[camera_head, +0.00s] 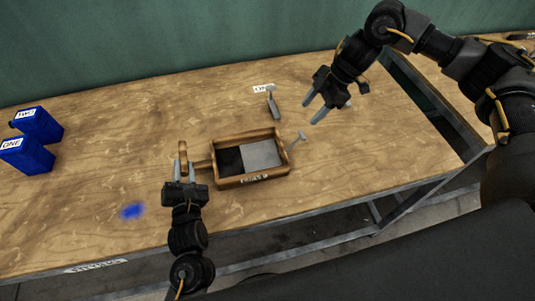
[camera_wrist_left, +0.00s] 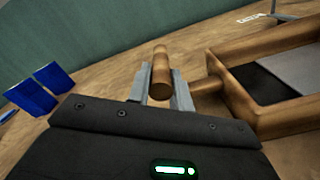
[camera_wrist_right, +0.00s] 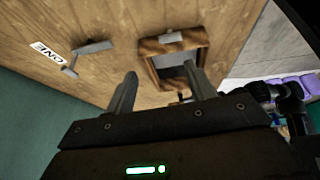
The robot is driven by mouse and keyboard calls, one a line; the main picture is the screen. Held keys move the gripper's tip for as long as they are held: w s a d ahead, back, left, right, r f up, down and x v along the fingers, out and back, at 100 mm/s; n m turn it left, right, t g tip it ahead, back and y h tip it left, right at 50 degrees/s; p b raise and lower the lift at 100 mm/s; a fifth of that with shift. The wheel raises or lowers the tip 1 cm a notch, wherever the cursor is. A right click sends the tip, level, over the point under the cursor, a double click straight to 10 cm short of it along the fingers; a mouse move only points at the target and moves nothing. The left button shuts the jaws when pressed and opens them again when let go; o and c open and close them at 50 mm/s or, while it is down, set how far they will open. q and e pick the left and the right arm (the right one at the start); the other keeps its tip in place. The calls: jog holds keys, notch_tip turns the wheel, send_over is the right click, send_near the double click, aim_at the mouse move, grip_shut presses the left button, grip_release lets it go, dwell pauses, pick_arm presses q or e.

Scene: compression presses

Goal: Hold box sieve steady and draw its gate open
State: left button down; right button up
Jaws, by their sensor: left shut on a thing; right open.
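The box sieve (camera_head: 284,172) is a wooden frame on the table, with a dark area at its left and a grey plate, seemingly the gate (camera_head: 262,154), at its right. My left gripper (camera_head: 178,172) is shut on this wooden handle, which also shows between the fingers in the left wrist view (camera_wrist_left: 161,75). My right gripper (camera_head: 314,109) is open and empty, above and behind the metal handle, apart from it. The sieve also shows in the right wrist view (camera_wrist_right: 150,46).
A grey metal tool (camera_head: 274,104) lies behind the sieve beside a label "ONE" (camera_head: 263,88). Two blue boxes (camera_head: 38,124) (camera_head: 26,155) labelled TWO and ONE stand at the far left. A blue patch (camera_head: 132,211) marks the table at front left. The table is clear right of the sieve.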

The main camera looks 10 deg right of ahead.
aim_at(299, 139)
jog(key=shift+g+h, duration=0.3)
jog(key=shift+h, duration=0.2)
jog(key=shift+s+d+x, duration=0.15)
jog(key=shift+s+x, duration=0.1)
jog(key=shift+x, duration=1.7)
jog(key=shift+s+d+x, duration=0.15)
jog(key=shift+s+x, duration=0.15)
jog(key=shift+x, duration=1.6)
jog(key=shift+s+d+x, duration=0.1)
jog(key=shift+s+x, duration=0.15)
jog(key=shift+x, duration=1.7)
jog(key=shift+f, duration=0.15)
jog(key=shift+c, duration=0.4)
jog(key=c, duration=1)
